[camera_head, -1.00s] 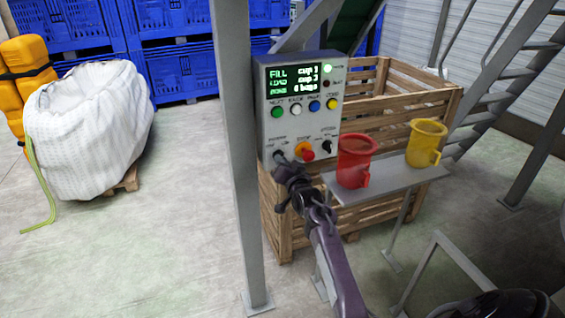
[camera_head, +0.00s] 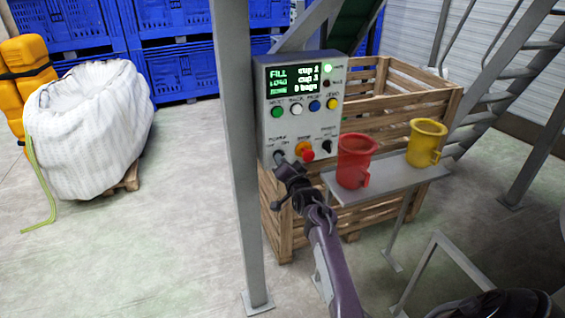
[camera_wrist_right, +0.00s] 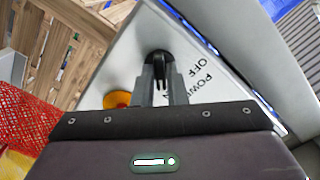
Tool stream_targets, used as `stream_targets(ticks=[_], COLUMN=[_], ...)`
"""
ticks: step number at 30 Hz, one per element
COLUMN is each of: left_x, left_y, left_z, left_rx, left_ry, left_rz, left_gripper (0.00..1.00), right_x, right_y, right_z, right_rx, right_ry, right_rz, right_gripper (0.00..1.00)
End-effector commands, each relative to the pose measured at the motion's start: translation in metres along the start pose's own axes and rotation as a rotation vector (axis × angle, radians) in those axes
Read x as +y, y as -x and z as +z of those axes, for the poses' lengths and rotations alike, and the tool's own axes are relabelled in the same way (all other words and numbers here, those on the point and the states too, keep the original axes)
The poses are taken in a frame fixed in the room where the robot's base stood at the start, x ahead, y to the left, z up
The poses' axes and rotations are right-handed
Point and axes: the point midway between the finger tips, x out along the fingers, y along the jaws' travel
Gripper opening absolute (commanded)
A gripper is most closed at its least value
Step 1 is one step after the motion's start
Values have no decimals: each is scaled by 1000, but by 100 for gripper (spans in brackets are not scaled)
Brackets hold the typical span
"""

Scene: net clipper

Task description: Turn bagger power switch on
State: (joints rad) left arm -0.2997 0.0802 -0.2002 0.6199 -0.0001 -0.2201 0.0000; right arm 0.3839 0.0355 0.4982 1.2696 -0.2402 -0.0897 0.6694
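The bagger's grey control box (camera_head: 262,128) carries the power switch (camera_head: 279,155), a dark knob at its lower left. In the right wrist view the power switch (camera_wrist_right: 158,57) sits on the pale panel by the printed words POWER, OFF and ON. My right gripper (camera_head: 284,172) is just below and in front of the knob. In the wrist view its fingers (camera_wrist_right: 162,84) are close together at the knob; I cannot tell whether they grip it. The knob's exact setting is unclear. The screen (camera_head: 297,78) shows green text, and a green lamp (camera_head: 327,68) is lit. My left gripper is not in view.
An orange and red stop button (camera_head: 306,152) and another dark knob (camera_head: 327,147) are right of the switch. A red cup (camera_head: 355,160) and a yellow cup (camera_head: 426,142) stand on a shelf (camera_head: 385,182). A grey post (camera_head: 241,180) stands close left; a wooden crate (camera_head: 400,115) is behind.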

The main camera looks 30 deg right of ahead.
Motion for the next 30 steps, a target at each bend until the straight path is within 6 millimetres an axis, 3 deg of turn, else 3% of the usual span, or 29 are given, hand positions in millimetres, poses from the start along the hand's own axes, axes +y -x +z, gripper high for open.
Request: stream_targets(ticks=[1,4,14,30], left_x=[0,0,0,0], left_y=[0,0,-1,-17], left_z=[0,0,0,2], left_rx=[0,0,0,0], left_ry=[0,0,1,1], left_rz=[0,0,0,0], left_gripper=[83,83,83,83], right_x=[0,0,0,2], right_y=[0,0,2,70], right_z=[0,0,0,2], right_rx=[0,0,0,0], right_ry=[0,1,2,1], right_rz=[1,0,0,1], right_gripper=[19,32,32,32])
